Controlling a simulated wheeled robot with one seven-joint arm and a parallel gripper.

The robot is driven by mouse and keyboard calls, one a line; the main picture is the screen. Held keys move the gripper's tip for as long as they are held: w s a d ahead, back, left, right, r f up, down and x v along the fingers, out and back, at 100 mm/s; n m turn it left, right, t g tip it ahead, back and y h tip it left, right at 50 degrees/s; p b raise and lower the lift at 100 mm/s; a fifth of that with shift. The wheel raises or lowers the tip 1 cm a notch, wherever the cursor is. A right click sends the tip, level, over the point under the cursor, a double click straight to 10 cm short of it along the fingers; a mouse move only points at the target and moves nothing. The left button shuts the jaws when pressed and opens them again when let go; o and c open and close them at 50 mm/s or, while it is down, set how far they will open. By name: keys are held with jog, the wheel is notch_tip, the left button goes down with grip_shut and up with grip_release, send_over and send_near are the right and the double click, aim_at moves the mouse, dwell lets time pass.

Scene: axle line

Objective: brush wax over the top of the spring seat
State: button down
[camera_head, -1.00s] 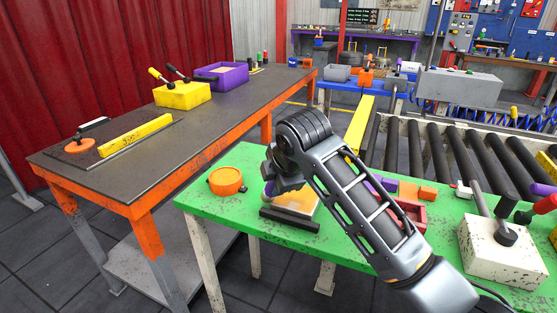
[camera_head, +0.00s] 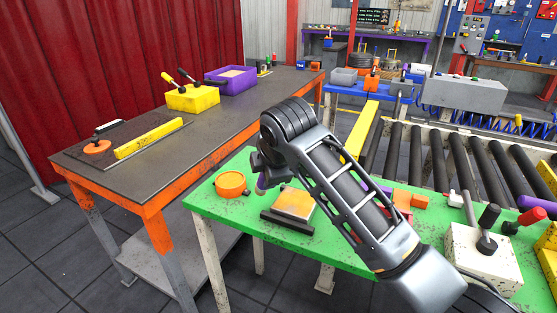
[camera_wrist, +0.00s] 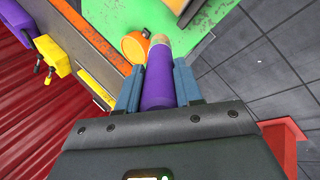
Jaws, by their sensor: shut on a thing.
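My gripper (camera_wrist: 158,88) is shut on a brush with a purple handle (camera_wrist: 158,80) and a tan tip (camera_wrist: 160,40) pointing away from the wrist. In the head view the purple handle (camera_head: 262,183) shows below the gripper, between the wax pot and the spring seat; the tip is hard to make out there. The round orange wax pot (camera_head: 231,184) stands on the green table; in the wrist view it (camera_wrist: 130,48) lies just left of the tip. The spring seat (camera_head: 294,203), a tan-orange square top on a dark base, sits right of the pot.
The green table (camera_head: 225,208) also holds red and orange blocks (camera_head: 410,198) and a white lever box (camera_head: 482,255). A dark-topped orange bench (camera_head: 150,170) stands to the left. Rollers (camera_head: 450,155) run behind the green table.

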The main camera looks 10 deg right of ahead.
notch_tip(320, 180, up, 2)
jog(key=shift+p, duration=0.5)
dwell(0.4)
